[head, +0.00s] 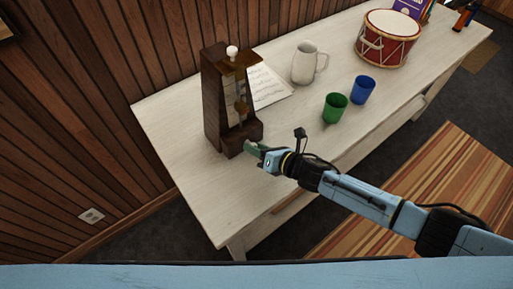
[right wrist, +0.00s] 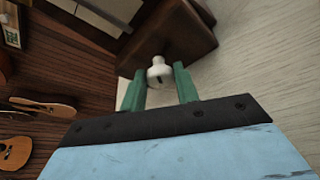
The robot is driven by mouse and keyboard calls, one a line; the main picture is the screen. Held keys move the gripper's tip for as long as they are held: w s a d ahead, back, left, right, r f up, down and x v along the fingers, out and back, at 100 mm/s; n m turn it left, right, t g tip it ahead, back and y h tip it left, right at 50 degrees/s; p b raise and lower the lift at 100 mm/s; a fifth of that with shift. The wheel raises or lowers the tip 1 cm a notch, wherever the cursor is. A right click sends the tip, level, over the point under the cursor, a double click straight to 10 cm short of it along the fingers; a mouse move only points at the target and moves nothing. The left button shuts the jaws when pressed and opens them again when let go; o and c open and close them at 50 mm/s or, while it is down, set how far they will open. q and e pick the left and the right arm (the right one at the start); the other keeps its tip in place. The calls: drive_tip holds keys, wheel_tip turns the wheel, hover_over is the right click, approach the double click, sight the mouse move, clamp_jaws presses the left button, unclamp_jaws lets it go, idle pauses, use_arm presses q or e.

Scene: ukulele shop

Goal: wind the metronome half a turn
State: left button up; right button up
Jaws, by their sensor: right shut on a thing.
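The metronome (head: 217,103) is a dark brown wooden case standing upright on the white table, left of its middle. A white knob shows on top of it in the head view. In the right wrist view, another white knob (right wrist: 160,68) sticks out of the brown case (right wrist: 176,30). My right gripper (head: 252,150) reaches the metronome's lower front right side. Its green fingers are shut on the white knob, one on either side of it. In the head view the fingers hide this knob. My left gripper is not in view.
A sheet of music (head: 268,88) lies beside the metronome. A white mug (head: 304,64), a green cup (head: 334,109) and a blue cup (head: 362,90) stand to the right. A red drum (head: 387,42) is farther right. The table's (head: 190,190) front left is clear.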

idle(0.4)
drive_tip(key=o, duration=0.9)
drive_tip(key=shift+o, duration=0.2)
drive_tip(key=shift+s+d, duration=0.1)
drive_tip(key=p+v, duration=0.1)
drive_tip(key=v, duration=1.2)
drive_tip(key=shift+d, duration=0.15)
